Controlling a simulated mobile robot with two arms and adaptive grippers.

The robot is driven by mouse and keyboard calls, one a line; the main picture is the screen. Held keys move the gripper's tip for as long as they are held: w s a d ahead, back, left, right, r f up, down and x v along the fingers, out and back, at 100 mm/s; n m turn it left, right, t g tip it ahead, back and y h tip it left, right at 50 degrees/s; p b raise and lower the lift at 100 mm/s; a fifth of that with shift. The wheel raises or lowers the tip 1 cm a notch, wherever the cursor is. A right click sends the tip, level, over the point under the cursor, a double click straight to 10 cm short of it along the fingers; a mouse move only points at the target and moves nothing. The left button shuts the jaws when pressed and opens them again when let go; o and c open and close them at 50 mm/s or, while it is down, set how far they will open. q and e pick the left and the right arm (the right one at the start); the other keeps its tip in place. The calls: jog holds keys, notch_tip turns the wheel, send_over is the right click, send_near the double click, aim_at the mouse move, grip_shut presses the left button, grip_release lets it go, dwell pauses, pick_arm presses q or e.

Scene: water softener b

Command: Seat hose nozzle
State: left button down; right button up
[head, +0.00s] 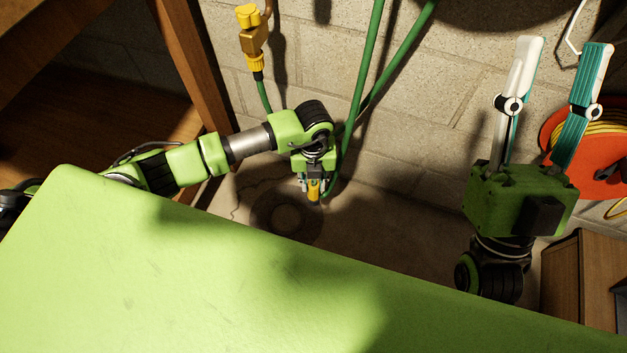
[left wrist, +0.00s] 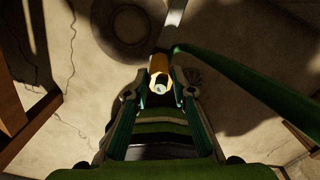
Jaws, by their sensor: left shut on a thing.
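The hose nozzle (head: 314,191) is a small yellow-orange piece on the end of a green hose (head: 354,105). My left gripper (head: 315,186) points down and is shut on the nozzle, above the floor. In the left wrist view the nozzle (left wrist: 159,66) sits between the fingertips, and the green hose (left wrist: 240,75) runs off to the right. A dark round drain-like ring (head: 286,217) lies on the floor, left of and below the nozzle in the head view. It also shows at the top of the left wrist view (left wrist: 128,27). My right gripper (head: 564,50) is raised, open and empty.
A yellow tap fitting (head: 251,40) with a green hose hangs on the block wall. An orange-red reel (head: 590,185) is behind my right gripper. A wooden cabinet (head: 580,290) stands at lower right, and a wooden post (head: 200,75) at left.

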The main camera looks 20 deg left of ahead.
dwell(0.4)
pick_arm(q)
jog(key=c, duration=1.6)
grip_release()
jog(key=shift+c, duration=0.2)
notch_tip(320, 180, up, 12)
jog(key=shift+f, duration=0.1)
